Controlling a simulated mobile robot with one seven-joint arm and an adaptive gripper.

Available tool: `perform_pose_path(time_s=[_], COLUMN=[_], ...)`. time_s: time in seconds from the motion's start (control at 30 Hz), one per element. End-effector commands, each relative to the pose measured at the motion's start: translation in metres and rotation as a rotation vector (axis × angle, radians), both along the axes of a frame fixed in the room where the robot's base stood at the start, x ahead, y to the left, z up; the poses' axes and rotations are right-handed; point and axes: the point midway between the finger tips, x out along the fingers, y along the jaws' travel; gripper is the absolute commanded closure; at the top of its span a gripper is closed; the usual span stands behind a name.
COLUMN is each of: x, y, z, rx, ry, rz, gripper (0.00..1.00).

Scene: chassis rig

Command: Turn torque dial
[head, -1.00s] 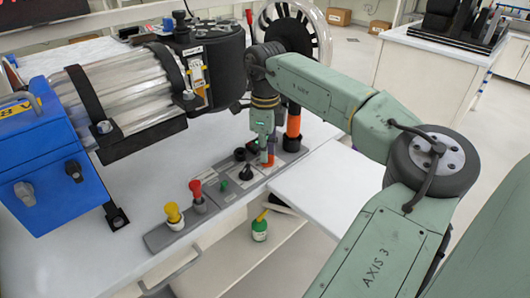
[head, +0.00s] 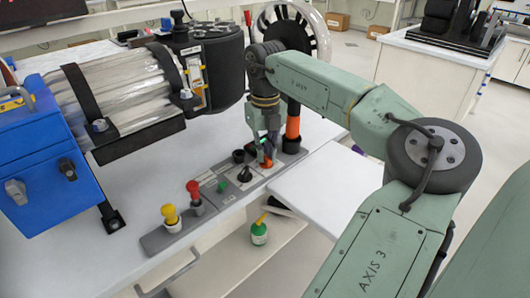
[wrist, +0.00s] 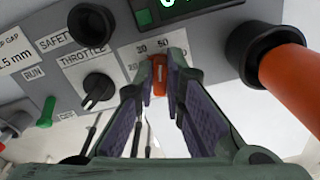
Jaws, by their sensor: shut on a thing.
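The torque dial is an orange-red knob (wrist: 159,76) with a number scale behind it, including 30 and 50, in the wrist view. Its own label is hidden. My gripper (wrist: 159,62) has its two fingers closed around the knob, one on each side. In the head view my gripper (head: 264,148) points down at the right end of the grey control panel (head: 216,194), and a bit of the orange-red knob (head: 266,163) shows at the fingertips.
A black throttle knob (wrist: 98,88) and a green run switch (wrist: 47,112) sit left of the dial. A thick orange post (wrist: 290,70) with a black collar stands close on the right. Red (head: 194,190) and yellow (head: 170,214) knobs stand at the panel's near end.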

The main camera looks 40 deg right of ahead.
Motion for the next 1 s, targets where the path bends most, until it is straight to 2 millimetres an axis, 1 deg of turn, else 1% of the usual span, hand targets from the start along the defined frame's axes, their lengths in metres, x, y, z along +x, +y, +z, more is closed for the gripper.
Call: perform_pose_path(time_s=[0.3,0.77,0.8,1.0], x=[0.0,0.0,0.0,-0.0001], y=[-0.0009,-0.0009,-0.0009,-0.0008], z=[0.0004,0.0005,0.0005,0.0004], rx=[-0.001,-0.001,-0.001,0.0], ry=[-0.001,-0.001,-0.001,-0.001], rz=[-0.095,-0.106,-0.106,-0.106], gripper=[1.0,1.0,0.88,0.75])
